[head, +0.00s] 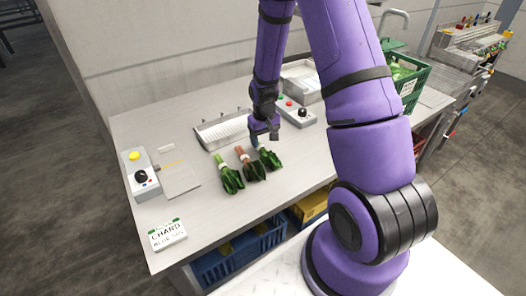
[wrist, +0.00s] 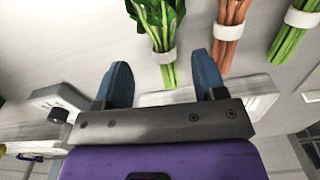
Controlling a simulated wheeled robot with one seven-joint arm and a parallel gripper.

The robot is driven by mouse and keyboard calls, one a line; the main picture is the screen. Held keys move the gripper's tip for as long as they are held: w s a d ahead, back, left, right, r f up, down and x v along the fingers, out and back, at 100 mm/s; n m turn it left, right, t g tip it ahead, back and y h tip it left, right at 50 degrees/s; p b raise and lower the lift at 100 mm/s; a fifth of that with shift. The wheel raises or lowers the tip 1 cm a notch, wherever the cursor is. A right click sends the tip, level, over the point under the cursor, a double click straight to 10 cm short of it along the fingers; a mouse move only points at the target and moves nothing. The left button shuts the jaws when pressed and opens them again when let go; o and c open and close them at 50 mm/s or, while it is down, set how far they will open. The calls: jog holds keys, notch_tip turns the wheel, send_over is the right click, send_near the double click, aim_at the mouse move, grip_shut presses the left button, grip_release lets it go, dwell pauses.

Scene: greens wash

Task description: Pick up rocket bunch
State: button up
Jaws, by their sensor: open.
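Three tied bunches lie side by side on the steel table (head: 200,115). The right one in the head view, a small dark green leafy bunch (head: 270,159), looks most like rocket. It appears at the left in the wrist view (wrist: 156,18), with thin green stems and a white band. Beside it lie a red-stemmed bunch (head: 250,166) and a bunch with thick pale green stems (head: 230,177). My gripper (wrist: 161,65) is open and empty, its blue fingers either side of the rocket's stem ends in the wrist view. I cannot tell its height above them. In the head view my gripper (head: 262,141) is by these stems.
A slotted metal tray (head: 222,132) sits behind the bunches. Button boxes stand left (head: 141,176) and behind right (head: 293,110). A green crate (head: 408,85) stands at the far right. The table's front is clear.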

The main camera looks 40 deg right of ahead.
aim_at(263, 147)
jog(key=shift+w+a+f, duration=0.1)
jog(key=shift+f, duration=2.35)
jog(key=c, duration=1)
jog(key=shift+r, duration=0.15)
